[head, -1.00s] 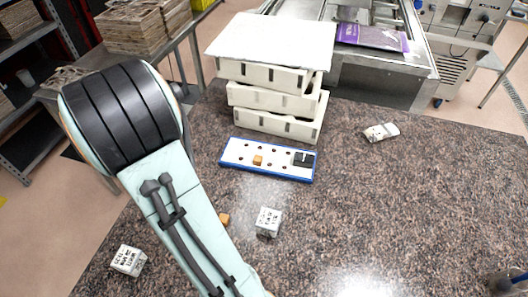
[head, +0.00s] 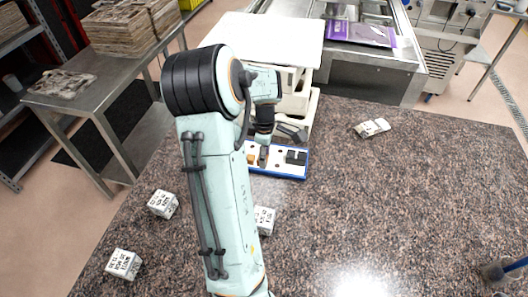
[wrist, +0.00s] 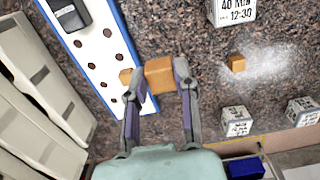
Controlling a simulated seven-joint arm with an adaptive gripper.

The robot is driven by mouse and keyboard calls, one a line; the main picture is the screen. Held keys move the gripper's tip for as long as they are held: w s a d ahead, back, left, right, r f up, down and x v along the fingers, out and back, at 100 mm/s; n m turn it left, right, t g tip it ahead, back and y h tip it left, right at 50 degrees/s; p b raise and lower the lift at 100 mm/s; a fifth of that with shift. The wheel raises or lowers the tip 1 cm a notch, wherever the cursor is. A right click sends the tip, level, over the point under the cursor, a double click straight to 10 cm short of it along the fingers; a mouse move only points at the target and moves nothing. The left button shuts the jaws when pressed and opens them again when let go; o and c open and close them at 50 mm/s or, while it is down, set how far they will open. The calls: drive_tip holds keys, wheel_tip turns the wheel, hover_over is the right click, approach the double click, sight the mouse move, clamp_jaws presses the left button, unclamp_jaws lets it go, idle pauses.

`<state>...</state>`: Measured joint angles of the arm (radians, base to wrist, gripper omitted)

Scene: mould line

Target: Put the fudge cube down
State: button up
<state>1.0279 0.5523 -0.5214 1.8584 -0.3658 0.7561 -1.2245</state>
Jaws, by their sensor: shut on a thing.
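My gripper (wrist: 160,82) is shut on a brown-orange fudge cube (wrist: 160,74). In the wrist view the held cube appears above the edge of the blue-rimmed white board (wrist: 92,50) with dark holes. A third (wrist: 237,63) lies on the speckled counter. In the head view my gripper (head: 264,158) reaches down over the board (head: 277,173). One cube (head: 252,158) shows beside the fingers; the held cube cannot be made out there.
A black block (head: 297,157) sits on the board's right end. The counter's right side is mostly clear.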

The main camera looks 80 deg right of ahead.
drive_tip(key=d+f, duration=0.2)
drive_tip(key=d, duration=0.1)
drive_tip(key=w+d+f, duration=0.1)
drive_tip(key=d+f, duration=0.2)
drive_tip(key=w+d+f, duration=0.1)
drive_tip(key=d+f, duration=0.1)
drive_tip(key=d, duration=0.1)
drive_tip(key=shift+d+f, duration=0.1)
drive_tip(key=shift+f, duration=0.3)
drive_tip(key=shift+d+f, duration=0.15)
drive_tip(key=shift+f, duration=1.5)
drive_tip(key=shift+f, duration=0.1)
drive_tip(key=o, duration=0.8)
wheel_tip(320, 180, up, 12)
drive_tip(key=shift+r, duration=0.15)
